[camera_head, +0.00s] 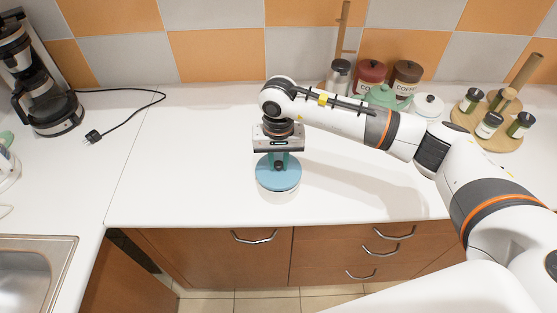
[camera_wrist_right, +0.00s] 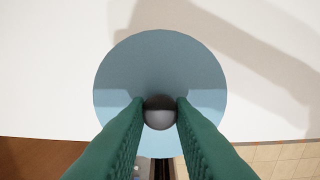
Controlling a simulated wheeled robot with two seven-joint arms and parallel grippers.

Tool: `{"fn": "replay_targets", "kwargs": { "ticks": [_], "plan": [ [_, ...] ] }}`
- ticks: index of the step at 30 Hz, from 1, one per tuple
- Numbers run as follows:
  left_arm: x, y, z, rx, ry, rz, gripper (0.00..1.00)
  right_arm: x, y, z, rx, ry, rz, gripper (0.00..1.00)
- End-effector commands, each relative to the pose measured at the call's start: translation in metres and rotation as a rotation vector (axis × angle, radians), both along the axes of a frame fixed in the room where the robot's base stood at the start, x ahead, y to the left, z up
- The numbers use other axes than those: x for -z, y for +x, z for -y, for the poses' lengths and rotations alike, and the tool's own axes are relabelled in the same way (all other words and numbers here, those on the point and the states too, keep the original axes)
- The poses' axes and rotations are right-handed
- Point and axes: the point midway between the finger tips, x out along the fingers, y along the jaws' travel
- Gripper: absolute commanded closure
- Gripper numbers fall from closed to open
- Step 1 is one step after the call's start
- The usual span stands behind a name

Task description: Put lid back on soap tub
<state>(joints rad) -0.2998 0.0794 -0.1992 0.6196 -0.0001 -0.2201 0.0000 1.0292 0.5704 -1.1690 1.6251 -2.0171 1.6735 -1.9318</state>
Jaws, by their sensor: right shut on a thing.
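A round blue lid (camera_head: 263,178) with a dark round knob is at the front middle of the white counter. My right gripper (camera_head: 279,164) is above it, pointing down, with its green fingers shut on the knob. In the right wrist view, the lid (camera_wrist_right: 160,60) fills the middle, and the knob (camera_wrist_right: 160,112) sits between the two fingertips (camera_wrist_right: 160,104). A thin pale edge shows under the lid's front in the head view. I cannot tell whether the soap tub is hidden beneath it. My left gripper is not in view.
A red jar (camera_head: 370,75), a brown coffee jar (camera_head: 407,78), a mint pot (camera_head: 380,96) and a white lidded pot (camera_head: 428,106) stand behind my right arm. A round wooden tray (camera_head: 484,141) holds small jars. A coffee maker (camera_head: 38,90) stands left. The counter left of the lid is clear.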

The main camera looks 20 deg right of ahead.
Motion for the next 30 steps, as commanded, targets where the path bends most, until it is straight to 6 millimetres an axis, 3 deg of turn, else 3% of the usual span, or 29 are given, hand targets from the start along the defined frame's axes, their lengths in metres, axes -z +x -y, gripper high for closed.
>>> {"fn": "replay_targets", "kwargs": {
  "ticks": [30],
  "plan": [
    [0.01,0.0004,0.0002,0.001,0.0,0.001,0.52,0.003,0.0001,0.0001,0.0,0.0,0.0,1.0]
  ]
}}
